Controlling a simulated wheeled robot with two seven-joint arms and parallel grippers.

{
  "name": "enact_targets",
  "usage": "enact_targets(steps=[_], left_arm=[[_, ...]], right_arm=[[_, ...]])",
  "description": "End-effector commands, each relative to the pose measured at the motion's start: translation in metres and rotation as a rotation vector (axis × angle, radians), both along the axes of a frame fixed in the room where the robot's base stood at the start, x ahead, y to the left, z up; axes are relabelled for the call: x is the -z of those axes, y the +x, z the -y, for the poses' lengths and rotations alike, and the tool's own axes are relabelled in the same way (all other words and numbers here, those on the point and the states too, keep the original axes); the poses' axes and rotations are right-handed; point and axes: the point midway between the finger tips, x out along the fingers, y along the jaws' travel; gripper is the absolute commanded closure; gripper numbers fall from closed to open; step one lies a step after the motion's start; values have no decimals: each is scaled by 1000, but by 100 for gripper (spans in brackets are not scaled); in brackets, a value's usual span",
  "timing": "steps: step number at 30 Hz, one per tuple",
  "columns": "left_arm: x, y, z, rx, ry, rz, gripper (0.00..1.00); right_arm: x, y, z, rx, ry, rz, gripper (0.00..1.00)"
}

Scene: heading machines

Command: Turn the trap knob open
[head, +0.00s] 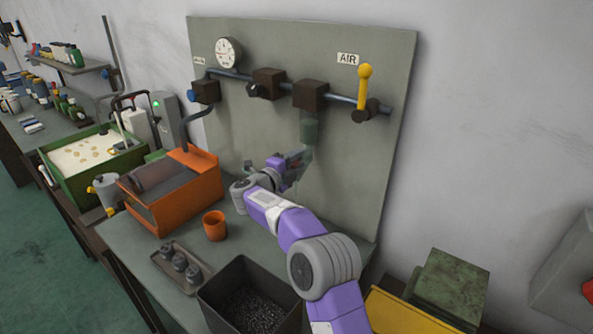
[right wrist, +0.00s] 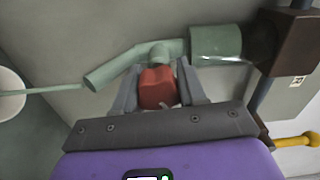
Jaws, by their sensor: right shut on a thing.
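The trap is a green cylinder (head: 310,127) hanging under the right dark block on the air pipe. In the right wrist view its green bowl (right wrist: 216,44) joins a bent green tube (right wrist: 122,68). A red knob (right wrist: 158,88) sits on a short green stem against this tube. My right gripper (right wrist: 157,72) has a finger on each side of the knob and is shut on it. In the head view my right gripper (head: 295,159) is just below the trap, and the knob is hidden there. My left gripper is not in view.
A yellow lever (head: 364,88) stands upright at the pipe's right end, beside the AIR label. A gauge (head: 228,52) is at upper left. An orange machine (head: 172,190), an orange cup (head: 215,225), a small tray (head: 181,266) and a dark bin (head: 250,300) occupy the bench below.

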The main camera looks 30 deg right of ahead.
Motion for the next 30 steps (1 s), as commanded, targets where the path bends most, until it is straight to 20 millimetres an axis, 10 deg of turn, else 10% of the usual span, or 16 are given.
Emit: enact_targets(steps=[30], left_arm=[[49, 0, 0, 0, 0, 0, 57]], right_arm=[[3, 0, 0, 1, 176, 423, 90]])
